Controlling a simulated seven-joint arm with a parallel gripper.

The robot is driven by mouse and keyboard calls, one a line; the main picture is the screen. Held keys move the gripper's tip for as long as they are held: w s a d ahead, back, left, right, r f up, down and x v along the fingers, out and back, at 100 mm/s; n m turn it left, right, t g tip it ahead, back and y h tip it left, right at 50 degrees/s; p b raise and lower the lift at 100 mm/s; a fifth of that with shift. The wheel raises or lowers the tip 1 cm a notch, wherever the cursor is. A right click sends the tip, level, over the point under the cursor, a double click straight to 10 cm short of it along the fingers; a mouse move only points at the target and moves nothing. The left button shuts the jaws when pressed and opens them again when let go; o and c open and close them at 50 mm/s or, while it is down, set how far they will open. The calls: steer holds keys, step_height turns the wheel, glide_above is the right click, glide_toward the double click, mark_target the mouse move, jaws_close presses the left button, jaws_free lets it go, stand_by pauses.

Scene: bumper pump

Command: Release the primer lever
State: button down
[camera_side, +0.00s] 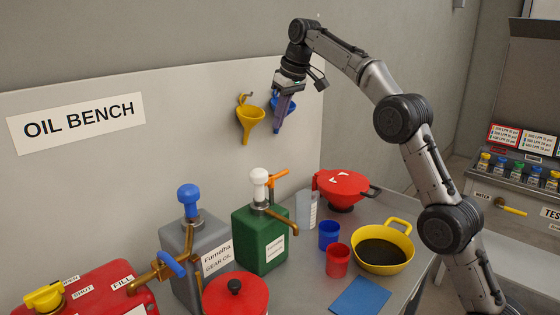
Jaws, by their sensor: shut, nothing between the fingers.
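A green pump can (262,238) with a white knob (259,177) and a brass spout stands on the bench. A small orange lever (278,174) sticks out beside the knob, tilted up to the right. A grey gear oil can (190,246) with a blue knob (188,194) stands to its left. A blue lever (172,264) sits on brass piping in front of it. No label marks which one is the primer lever. My gripper (279,124) is shut and empty, pointing down high above the bench, in front of the blue funnel and apart from the levers.
A yellow funnel (250,117) and a partly hidden blue funnel (290,104) hang on the wall. A red lidded bowl (343,187), a blue cup (329,234), a red cup (338,259) and a yellow pan (400,246) of dark liquid stand right of the pumps. Red containers crowd the front left.

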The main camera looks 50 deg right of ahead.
steer(key=shift+d+f, duration=0.15)
steer(key=shift+f, duration=0.05)
glide_above(276, 176)
steer(key=w+d, duration=0.3)
steer(key=w, duration=0.1)
step_height(276, 176, down, 10)
steer(key=shift+s+f, duration=0.4)
steer(key=shift+s, duration=0.25)
steer(key=shift+s+f, duration=0.35)
steer(key=shift+s, duration=0.3)
